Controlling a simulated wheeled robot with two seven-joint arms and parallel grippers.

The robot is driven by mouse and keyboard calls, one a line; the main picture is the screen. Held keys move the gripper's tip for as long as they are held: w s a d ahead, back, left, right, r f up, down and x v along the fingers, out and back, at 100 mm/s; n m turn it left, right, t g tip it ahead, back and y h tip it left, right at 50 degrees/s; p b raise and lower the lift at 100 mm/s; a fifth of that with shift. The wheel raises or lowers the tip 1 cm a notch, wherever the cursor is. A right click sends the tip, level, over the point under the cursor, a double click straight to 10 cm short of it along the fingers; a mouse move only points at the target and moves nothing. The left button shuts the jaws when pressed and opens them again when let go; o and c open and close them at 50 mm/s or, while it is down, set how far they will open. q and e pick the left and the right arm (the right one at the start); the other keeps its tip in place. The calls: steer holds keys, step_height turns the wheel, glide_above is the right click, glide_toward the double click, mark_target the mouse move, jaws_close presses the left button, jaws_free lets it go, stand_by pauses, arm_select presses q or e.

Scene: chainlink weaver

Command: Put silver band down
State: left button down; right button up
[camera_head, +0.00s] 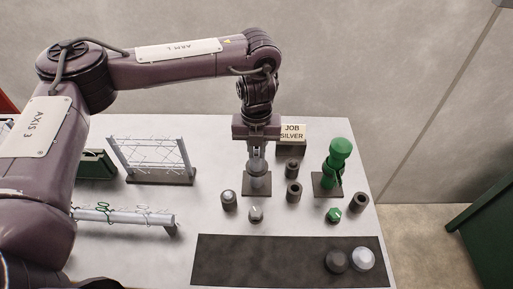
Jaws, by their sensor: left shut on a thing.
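My left gripper (256,151) comes down from above and is shut on a small silver-grey piece, the silver band (257,164). The band is over a square dark base plate (257,191) with a grey post, and the gripper partly hides it. I cannot tell whether the band touches the post. A sign reading "JOB SILVER" (292,132) stands just behind and to the right. My right gripper is not in view.
A green stacked stand (333,166) is to the right. Dark cylinders (294,192) and a green piece (333,215) stand nearby. A dark mat (260,262) at the front holds a dark disc (337,261) and a silver disc (362,258). A wire rack (150,178) is at left.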

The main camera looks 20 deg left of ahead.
arm_select(q)
steer(key=shift+r+p, duration=0.5)
steer(key=shift+r, duration=0.35)
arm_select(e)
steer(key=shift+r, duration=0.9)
arm_select(q)
steer(key=shift+f, duration=0.1)
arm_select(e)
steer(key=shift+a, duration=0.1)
